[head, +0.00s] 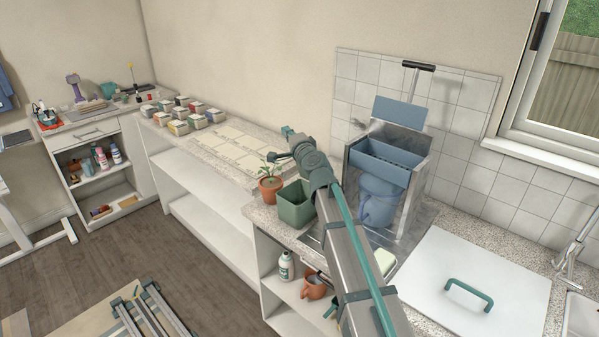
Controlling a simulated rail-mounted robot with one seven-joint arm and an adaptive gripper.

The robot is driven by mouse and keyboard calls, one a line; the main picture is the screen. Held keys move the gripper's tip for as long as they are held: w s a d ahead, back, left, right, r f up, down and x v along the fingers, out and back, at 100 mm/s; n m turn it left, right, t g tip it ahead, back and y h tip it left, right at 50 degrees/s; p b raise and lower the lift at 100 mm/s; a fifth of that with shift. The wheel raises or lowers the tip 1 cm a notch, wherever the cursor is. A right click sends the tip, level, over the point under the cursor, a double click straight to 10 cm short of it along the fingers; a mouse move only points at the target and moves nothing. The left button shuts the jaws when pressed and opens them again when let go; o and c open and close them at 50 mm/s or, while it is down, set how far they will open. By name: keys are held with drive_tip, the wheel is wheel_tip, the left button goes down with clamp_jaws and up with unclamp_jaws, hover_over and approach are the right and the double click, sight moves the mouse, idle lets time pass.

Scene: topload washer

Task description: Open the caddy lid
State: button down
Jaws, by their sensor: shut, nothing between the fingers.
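My arm reaches up from the bottom middle of the head view. My gripper (279,156) is at its far end, small and partly hidden by the wrist. It is shut and empty, and appears above the counter near the potted plant. I cannot tell for sure which thing is the caddy. A green square tub (294,206) stands on the counter left of my arm, with no lid visible on it. A white square lid (474,278) with a teal handle (469,294) lies flat and closed at the lower right. My gripper is apart from both.
A metal stand (418,192) with a blue tray and upright blue panel (400,112) stands behind my arm. A potted plant (271,187) is beside the tub. Several small boxes (182,112) sit at the back left. A window and tap (572,246) are right.

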drive_tip(key=s+a+f+m+h+b, duration=0.4)
drive_tip(key=s+f+m+h+b, duration=0.4)
drive_tip(key=s+f+m+h, duration=1.05)
drive_tip(key=w+d+r+n+h+p, duration=0.2)
drive_tip(key=w+d+r, duration=0.2)
drive_tip(key=w, duration=0.3)
drive_tip(key=w+d+r+n+h+p, duration=0.1)
drive_tip(key=w+d+r+n+p, duration=0.1)
drive_tip(key=w+d+r, duration=0.2)
drive_tip(key=shift+w+d+r+h+p, duration=0.15)
drive_tip(key=shift+w+r+h+p, duration=0.3)
drive_tip(key=shift+w, duration=0.9)
